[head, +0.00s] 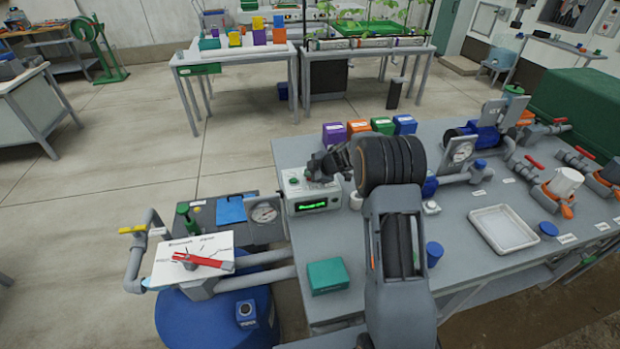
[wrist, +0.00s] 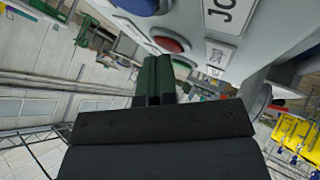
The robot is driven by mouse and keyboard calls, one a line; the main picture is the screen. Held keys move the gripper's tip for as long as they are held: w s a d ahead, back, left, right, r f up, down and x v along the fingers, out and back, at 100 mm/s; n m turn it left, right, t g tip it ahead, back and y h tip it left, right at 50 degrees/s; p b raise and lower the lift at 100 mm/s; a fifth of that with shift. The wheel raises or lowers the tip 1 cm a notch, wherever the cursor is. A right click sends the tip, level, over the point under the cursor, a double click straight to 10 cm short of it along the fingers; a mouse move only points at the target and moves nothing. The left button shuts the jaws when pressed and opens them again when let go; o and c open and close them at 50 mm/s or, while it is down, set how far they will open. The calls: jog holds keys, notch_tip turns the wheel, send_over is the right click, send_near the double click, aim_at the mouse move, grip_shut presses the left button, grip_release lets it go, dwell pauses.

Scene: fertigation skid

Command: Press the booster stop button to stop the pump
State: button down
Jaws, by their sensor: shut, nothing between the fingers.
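A light grey control box (head: 305,203) with a green lit display stands on the bench. In the wrist view, a red round button (wrist: 169,44) sits on a pale panel, between a blue round part (wrist: 138,5) and small labels. I cannot read the small label beside it clearly. My gripper (wrist: 155,60) is shut and empty, its fingertips just below and left of the red button in the picture; I cannot tell whether they touch it. In the head view, my gripper (head: 322,168) is over the box's top right and hides part of it.
Purple, orange, green and blue boxes (head: 382,126) stand behind my arm. A teal box (head: 327,276) and a white tray (head: 504,229) lie on the bench. A blue pump (head: 480,134) with pipes is at the back right. A red-handled valve (head: 203,261) is at the left.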

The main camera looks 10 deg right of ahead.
jog(key=shift+r+p, duration=0.1)
jog(key=shift+p, duration=0.2)
jog(key=shift+r+p, duration=0.65)
jog(key=shift+p, duration=0.3)
jog(key=shift+r, duration=0.1)
notch_tip(320, 180, up, 5)
jog(key=p, duration=0.6)
dwell(0.7)
